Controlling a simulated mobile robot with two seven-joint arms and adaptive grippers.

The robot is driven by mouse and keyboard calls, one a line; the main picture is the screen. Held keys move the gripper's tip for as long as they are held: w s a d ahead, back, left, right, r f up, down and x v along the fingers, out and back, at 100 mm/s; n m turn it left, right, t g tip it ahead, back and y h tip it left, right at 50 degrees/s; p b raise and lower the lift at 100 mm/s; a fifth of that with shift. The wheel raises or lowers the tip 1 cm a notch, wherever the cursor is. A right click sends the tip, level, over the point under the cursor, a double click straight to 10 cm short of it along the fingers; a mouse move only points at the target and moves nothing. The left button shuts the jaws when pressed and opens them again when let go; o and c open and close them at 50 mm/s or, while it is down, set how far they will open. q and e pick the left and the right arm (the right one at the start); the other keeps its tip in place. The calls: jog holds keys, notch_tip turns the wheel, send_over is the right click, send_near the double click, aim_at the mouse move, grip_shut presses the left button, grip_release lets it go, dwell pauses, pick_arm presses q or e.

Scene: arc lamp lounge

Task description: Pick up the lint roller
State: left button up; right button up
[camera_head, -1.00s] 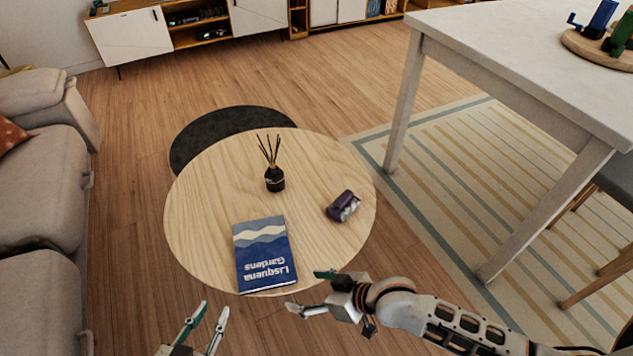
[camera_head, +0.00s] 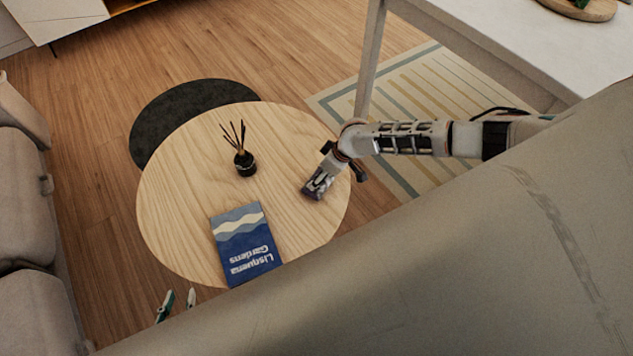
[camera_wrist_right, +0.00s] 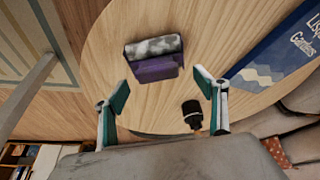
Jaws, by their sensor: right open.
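The lint roller (camera_head: 318,183), a small purple item with a mottled grey-white part, lies on the right side of the round wooden table (camera_head: 165,215). In the right wrist view the lint roller (camera_wrist_right: 155,68) lies just beyond and between my fingertips. My right gripper (camera_wrist_right: 163,87) is open, with its two green-padded fingers apart and nothing between them. In the head view my right gripper (camera_head: 328,166) is at the lint roller, partly covering it; contact cannot be told. My left gripper (camera_head: 178,303) is open and empty below the table's front edge, mostly hidden.
A black reed diffuser (camera_head: 245,163) stands left of the lint roller. A blue book (camera_head: 243,245) lies near the table's front edge. A white table (camera_head: 480,45) stands at upper right and a sofa (camera_head: 25,200) at left. A large grey surface blocks the lower right.

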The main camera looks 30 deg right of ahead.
jog(key=b+x, duration=0.1)
jog(key=x, duration=0.3)
jog(key=shift+w+d, duration=0.15)
jog(key=shift+w+f+b, duration=0.15)
jog(key=shift+b, duration=0.15)
jog(key=c, duration=1.4)
